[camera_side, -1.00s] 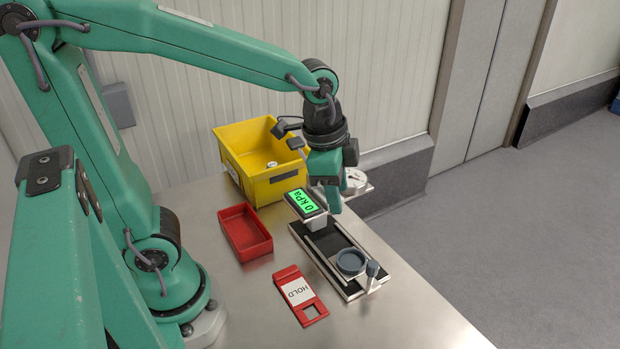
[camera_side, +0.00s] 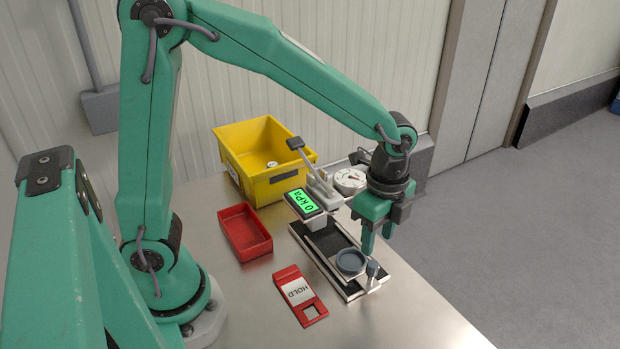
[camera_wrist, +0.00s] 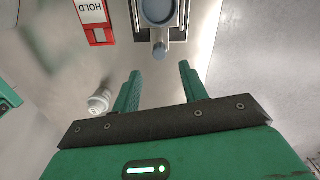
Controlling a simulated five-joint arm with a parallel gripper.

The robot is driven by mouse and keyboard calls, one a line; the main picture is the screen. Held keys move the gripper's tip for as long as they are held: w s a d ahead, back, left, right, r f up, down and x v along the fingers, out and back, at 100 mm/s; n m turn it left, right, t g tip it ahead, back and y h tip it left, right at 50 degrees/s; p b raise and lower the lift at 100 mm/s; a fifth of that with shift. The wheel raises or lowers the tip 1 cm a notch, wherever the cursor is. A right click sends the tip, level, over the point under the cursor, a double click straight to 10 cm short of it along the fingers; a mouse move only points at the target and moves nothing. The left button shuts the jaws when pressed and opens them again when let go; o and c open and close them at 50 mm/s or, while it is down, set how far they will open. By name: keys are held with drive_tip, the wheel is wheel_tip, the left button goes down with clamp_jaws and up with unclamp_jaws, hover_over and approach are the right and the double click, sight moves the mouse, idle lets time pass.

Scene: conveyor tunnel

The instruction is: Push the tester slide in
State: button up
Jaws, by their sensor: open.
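The tester (camera_side: 305,203) has a green display reading 0 kPa, a lever with a dark grip (camera_side: 295,143) and a round dial gauge (camera_side: 350,180). Its slide (camera_side: 350,263) carries a round grey cup and sits at the near end of the dark rails (camera_side: 333,240), out from under the tester head. A small knob (camera_side: 373,268) stands at the slide's near end; it also shows in the wrist view (camera_wrist: 159,50). My gripper (camera_side: 377,244) is open and empty, pointing down just above and behind the knob in the side view. In the wrist view its fingers (camera_wrist: 160,80) are apart with nothing between them.
A yellow bin (camera_side: 245,165) holding a small round white item stands at the back. A red tray (camera_side: 243,232) lies left of the tester. A red HOLD tag (camera_side: 300,295) lies flat near the slide. The table's right edge is close to the tester.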

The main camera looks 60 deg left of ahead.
sight(373, 263)
drive_tip(key=shift+f, duration=3.8)
clamp_jaws()
